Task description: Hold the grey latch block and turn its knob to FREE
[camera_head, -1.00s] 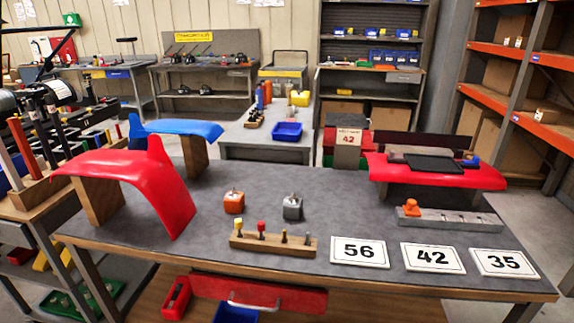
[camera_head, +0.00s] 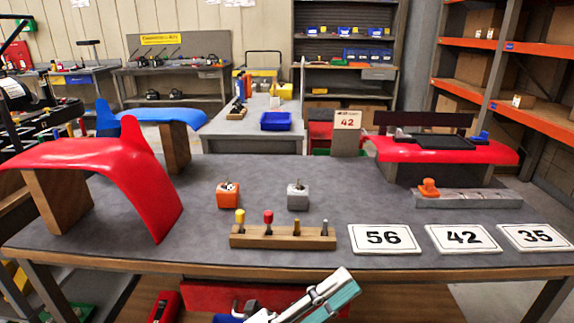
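The grey latch block (camera_head: 298,197) stands upright on the dark grey bench top, with a small knob on its top. Its knob setting is too small to read. An orange block (camera_head: 228,195) with a similar knob stands to its left. My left gripper (camera_head: 338,287) shows at the bottom edge, in front of the bench and well short of the grey block. It is seen side-on with a teal part, and its finger gap is not clear. Nothing shows held in it. My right gripper is out of view.
A wooden peg rack (camera_head: 270,238) stands in front of both blocks. Number cards (camera_head: 380,238) lie at front right. A grey rail (camera_head: 468,199) with an orange piece lies behind them. Red panel (camera_head: 110,165) stands left. Bench surface around the grey block is clear.

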